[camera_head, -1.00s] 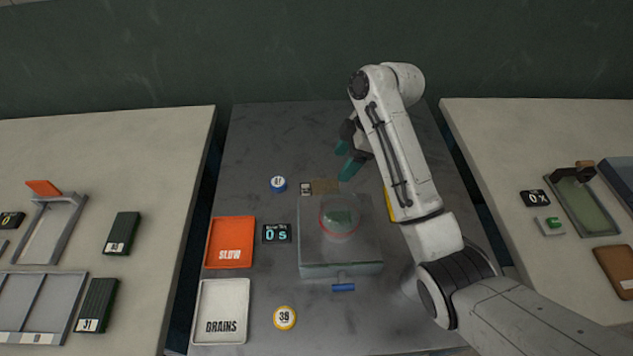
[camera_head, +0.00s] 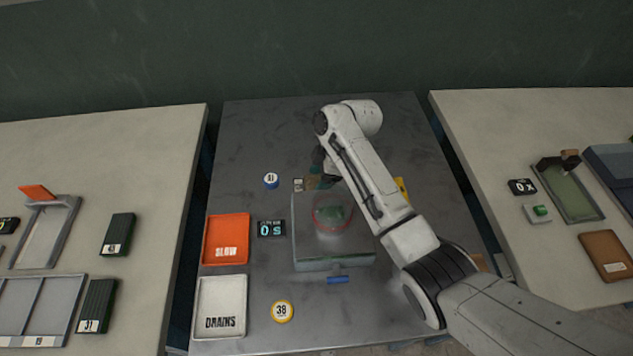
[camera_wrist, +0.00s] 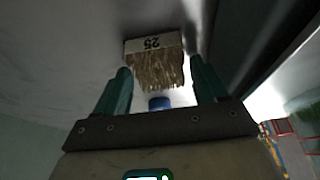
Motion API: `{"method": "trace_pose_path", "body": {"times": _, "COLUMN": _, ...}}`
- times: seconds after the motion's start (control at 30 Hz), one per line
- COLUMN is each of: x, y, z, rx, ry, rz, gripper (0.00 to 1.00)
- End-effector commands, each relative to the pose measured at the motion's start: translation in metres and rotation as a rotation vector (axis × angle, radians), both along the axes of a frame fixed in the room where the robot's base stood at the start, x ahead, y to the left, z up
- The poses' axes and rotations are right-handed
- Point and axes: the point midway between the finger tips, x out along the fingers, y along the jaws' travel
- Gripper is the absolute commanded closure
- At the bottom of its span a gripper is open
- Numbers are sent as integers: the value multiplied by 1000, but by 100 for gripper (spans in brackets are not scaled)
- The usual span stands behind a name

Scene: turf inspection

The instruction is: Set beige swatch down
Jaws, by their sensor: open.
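The beige swatch (camera_head: 312,183) lies on the dark table just behind the clear box, its white label at its left end. In the wrist view the beige swatch (camera_wrist: 156,66) shows tan bristles and a label reading 25. My gripper (camera_head: 322,177) is low at the swatch's right end, partly hidden by my arm. In the wrist view my gripper (camera_wrist: 159,66) is open, its two green fingers on either side of the bristled end. I cannot tell whether either finger touches it.
The clear box (camera_head: 334,262) with a red ring stands in front of the swatch. An orange tray (camera_head: 226,240), a white tray (camera_head: 220,305) and a timer (camera_head: 271,229) are front left. The table's back is clear.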

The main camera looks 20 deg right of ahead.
Motion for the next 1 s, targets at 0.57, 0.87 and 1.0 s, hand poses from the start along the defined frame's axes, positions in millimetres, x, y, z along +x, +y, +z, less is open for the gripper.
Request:
{"method": "trace_pose_path", "body": {"times": 0.57, "x": 0, "y": 0, "z": 1, "rx": 1, "ry": 0, "rz": 0, "gripper": 75}}
{"method": "trace_pose_path", "body": {"times": 0.87, "x": 1, "y": 0, "z": 12, "rx": 1, "ry": -3, "rz": 2, "gripper": 75}}
{"method": "trace_pose_path", "body": {"times": 1.0, "x": 1, "y": 0, "z": 37, "rx": 1, "ry": -6, "rz": 1, "gripper": 75}}
